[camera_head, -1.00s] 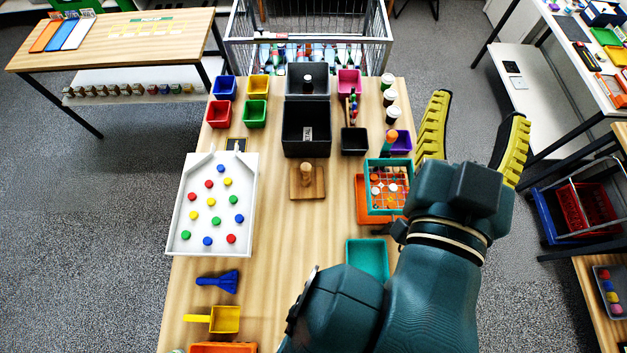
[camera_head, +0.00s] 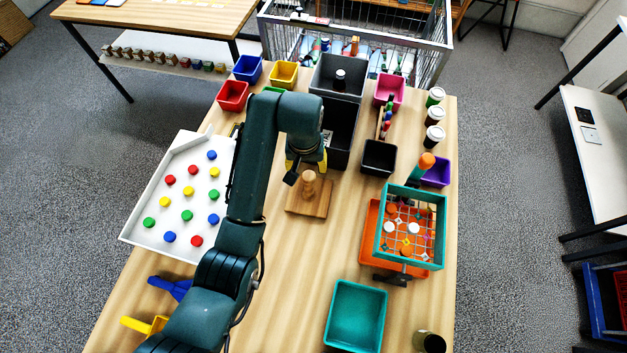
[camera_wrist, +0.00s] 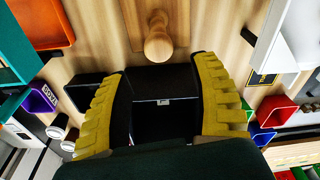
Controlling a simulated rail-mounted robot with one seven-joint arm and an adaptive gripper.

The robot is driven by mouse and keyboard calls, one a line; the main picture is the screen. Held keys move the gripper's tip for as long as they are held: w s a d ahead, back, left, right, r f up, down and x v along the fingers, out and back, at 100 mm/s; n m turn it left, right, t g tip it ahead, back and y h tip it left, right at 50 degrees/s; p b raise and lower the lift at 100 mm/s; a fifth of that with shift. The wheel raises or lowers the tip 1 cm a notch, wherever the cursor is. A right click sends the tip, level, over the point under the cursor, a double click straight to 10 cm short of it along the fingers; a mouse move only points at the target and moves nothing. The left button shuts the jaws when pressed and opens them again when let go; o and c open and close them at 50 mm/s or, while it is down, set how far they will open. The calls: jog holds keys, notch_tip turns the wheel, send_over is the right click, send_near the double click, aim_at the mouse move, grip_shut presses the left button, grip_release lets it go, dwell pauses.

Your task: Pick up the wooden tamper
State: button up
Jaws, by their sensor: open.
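The wooden tamper (camera_head: 309,185) stands upright on a square wooden base (camera_head: 322,206) in the middle of the table. In the wrist view its rounded wooden handle (camera_wrist: 158,43) is at the top centre. My gripper (camera_head: 305,168) is just behind the tamper in the head view, close to its top, with part of the fingers hidden by the wrist. In the wrist view my gripper (camera_wrist: 157,70) is open with yellow ridged fingers wide apart. The tamper lies just beyond the fingertips, and nothing is held between them.
A black bin (camera_head: 342,125) stands behind the tamper. A white tray with coloured discs (camera_head: 137,231) is to the left. A teal basket (camera_head: 384,262) over an orange tray (camera_head: 370,225) and a teal bin (camera_head: 329,325) are to the right. Table between them is bare.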

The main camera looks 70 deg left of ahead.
aim_at(309, 181)
jog(key=f, duration=0.4)
jog(key=a+f, duration=0.1)
jog(key=f, duration=0.4)
jog(key=w+f, duration=0.1)
jog(key=f, duration=0.3)
jog(key=shift+a+f, duration=0.15)
jog(key=shift+a, duration=0.15)
grip_shut()
